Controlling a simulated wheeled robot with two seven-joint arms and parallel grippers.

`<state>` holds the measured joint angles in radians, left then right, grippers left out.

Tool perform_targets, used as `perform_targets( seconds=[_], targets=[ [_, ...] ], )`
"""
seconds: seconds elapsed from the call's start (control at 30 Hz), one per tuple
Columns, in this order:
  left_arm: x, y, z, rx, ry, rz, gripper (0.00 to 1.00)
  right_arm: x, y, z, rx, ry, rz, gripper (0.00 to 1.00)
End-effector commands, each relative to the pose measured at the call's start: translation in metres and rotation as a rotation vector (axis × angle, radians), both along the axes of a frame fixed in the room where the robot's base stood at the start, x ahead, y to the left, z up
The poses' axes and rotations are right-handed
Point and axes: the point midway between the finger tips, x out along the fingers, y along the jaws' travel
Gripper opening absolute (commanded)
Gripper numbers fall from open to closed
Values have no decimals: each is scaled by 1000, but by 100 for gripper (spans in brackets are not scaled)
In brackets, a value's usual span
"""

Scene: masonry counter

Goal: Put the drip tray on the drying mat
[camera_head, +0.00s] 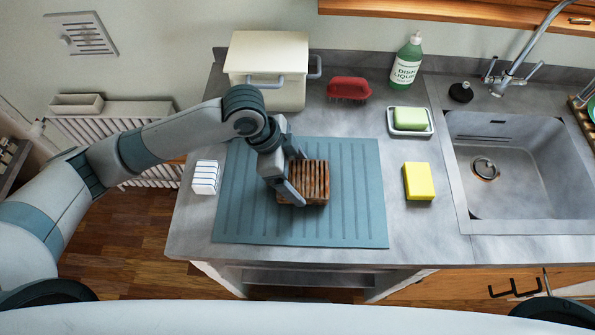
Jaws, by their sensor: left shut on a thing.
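The brown slatted wooden drip tray (314,180) is over the middle of the blue-grey ribbed drying mat (345,225). My left gripper (292,186) reaches down from the left and is shut on the tray's left side. The tray looks level and appears to rest on the mat, though from above I cannot tell if a small gap is under it. The gripper covers part of the tray's left edge. My right gripper is not in view.
A striped folded cloth (205,177) lies left of the mat. Behind are a cream bin (268,62), a red brush (348,88) and a green soap bottle (407,62). Right are a soap dish (410,131), a yellow sponge (419,181) and the sink (515,190).

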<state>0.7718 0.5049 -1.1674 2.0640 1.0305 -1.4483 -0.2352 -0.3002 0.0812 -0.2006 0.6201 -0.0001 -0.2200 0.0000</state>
Motion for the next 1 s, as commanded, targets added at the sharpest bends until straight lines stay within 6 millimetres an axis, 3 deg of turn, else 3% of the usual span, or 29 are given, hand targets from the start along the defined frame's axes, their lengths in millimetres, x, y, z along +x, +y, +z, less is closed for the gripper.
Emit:
perform_targets(
  seconds=[0.43, 0.47, 0.5, 1.0],
  targets=[
    [0, 0, -8, 0, -1, -1, 57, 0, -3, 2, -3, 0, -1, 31],
    [0, 0, -7, 0, -1, -1, 91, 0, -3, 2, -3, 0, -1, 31],
    [0, 0, -7, 0, -1, -1, 100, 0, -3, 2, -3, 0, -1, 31],
    [1, 4, 4, -1, -4, -1, 100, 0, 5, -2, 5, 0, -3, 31]
  ],
)
